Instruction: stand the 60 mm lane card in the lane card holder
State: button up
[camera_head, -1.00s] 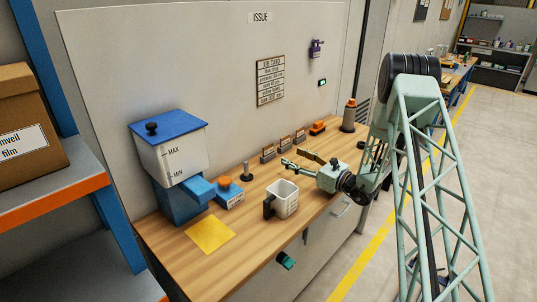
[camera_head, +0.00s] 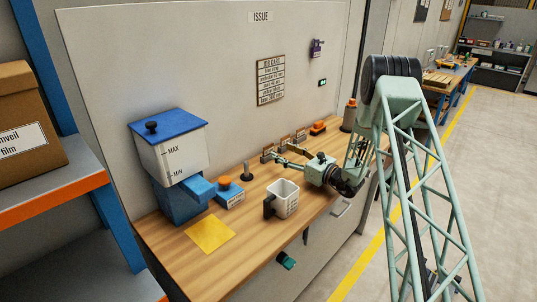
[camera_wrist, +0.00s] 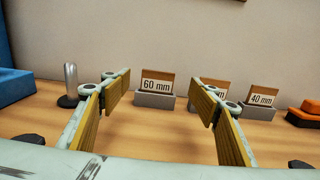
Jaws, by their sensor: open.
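The 60 mm lane card (camera_wrist: 157,84) stands in a small grey stand (camera_wrist: 154,101), facing the wrist camera. It is the leftmost of three carded stands along the wall in the head view (camera_head: 267,150). My gripper (camera_head: 279,157) is open and empty, just above the bench and in front of the stands. In the wrist view its two fingers (camera_wrist: 162,92) frame the 60 mm card, which lies beyond them, apart from both. I cannot tell which item is the lane card holder.
The 40 mm card (camera_wrist: 263,96) stands at right; the right finger partly hides the middle card. A metal post (camera_wrist: 70,82) is left of the cards, an orange-topped block (camera_wrist: 304,112) right. A white mug (camera_head: 285,198) and blue dispenser (camera_head: 170,160) stand on the bench (camera_head: 258,232).

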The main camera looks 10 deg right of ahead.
aim_at(269, 146)
jog(key=shift+x, duration=1.2)
jog(key=shift+w, duration=0.15)
jog(key=shift+b+x, duration=0.6)
jog(key=shift+x, duration=1.9)
jog(key=shift+a, duration=0.2)
jog(key=c, duration=1)
